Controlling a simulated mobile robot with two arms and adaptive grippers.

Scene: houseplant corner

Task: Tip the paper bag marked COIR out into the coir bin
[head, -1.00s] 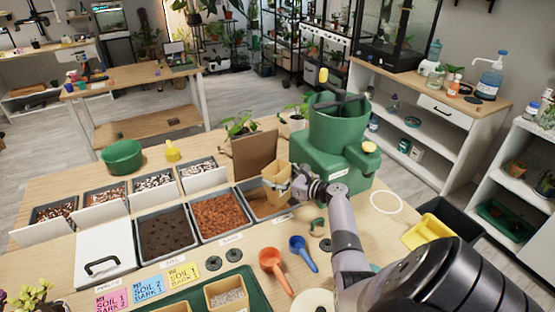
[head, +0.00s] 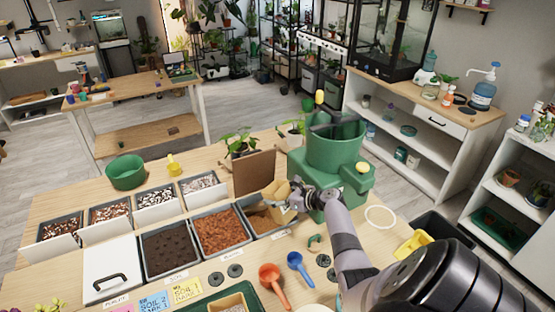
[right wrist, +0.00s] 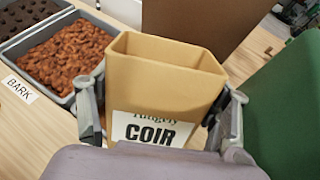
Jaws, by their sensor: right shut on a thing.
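The tan paper bag (head: 273,191) is tilted over the coir bin (head: 258,236) at the right end of the front bin row. Brown coir shows in the bin below it. My right gripper (head: 291,199) is shut on the bag. In the right wrist view the bag (right wrist: 166,80) fills the middle, with its COIR label toward the camera and its mouth open. The inner walls show, but the bag's bottom is hidden. In that view a gripper finger lies against each side of the bag. My left gripper is not in view.
A brown upright panel (head: 254,172) stands just behind the coir bin. A green machine (head: 335,147) stands close to its right. The bark bin (head: 218,232) adjoins on the left. An orange scoop (head: 270,275) and a blue scoop (head: 297,262) lie in front.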

